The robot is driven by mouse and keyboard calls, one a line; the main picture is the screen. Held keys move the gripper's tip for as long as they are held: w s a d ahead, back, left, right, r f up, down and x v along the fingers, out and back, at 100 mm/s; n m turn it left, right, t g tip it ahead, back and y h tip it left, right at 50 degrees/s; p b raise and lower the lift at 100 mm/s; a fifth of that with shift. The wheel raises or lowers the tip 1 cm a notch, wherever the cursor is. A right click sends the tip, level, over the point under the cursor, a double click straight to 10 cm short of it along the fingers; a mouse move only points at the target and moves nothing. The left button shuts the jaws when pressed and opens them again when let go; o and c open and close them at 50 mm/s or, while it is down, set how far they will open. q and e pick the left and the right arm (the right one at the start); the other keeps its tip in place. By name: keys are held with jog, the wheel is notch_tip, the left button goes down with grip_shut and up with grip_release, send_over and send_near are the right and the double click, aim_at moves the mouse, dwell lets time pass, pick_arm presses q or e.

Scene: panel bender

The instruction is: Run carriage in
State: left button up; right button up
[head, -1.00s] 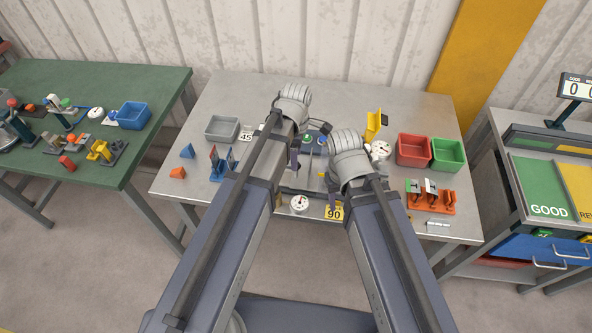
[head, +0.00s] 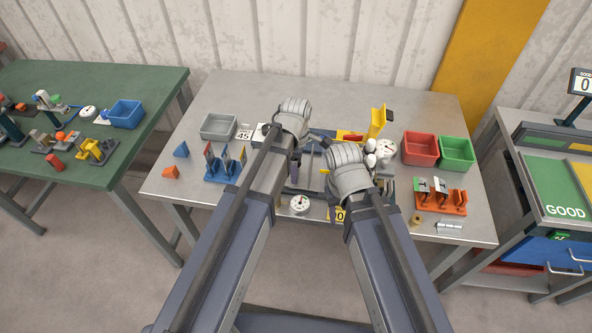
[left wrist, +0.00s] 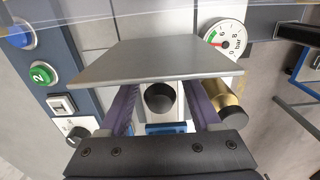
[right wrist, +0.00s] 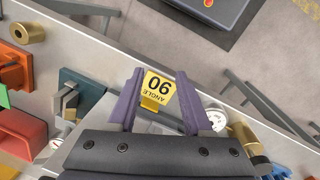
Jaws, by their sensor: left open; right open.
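The bender stands mid-bench, largely hidden by my arms in the head view; I cannot pick out its carriage with certainty. My left gripper (head: 294,163) is open over the bender. In the left wrist view a flat grey plate (left wrist: 155,60) lies across the space beyond its fingers, with a dark round knob (left wrist: 160,97) on a white block between them. I cannot tell whether the fingers touch either. My right gripper (head: 333,205) is open near the bench's front edge.
Control buttons, including a green one (left wrist: 42,73), and a pressure gauge (left wrist: 224,40) flank the left gripper. A grey bin (head: 219,126), blue rack (head: 222,170), red bin (head: 420,149), green bin (head: 457,153) and orange rack (head: 440,197) stand around.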

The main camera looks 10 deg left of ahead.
pick_arm(q)
jog(key=shift+c, duration=0.3)
grip_shut()
dwell(1.0)
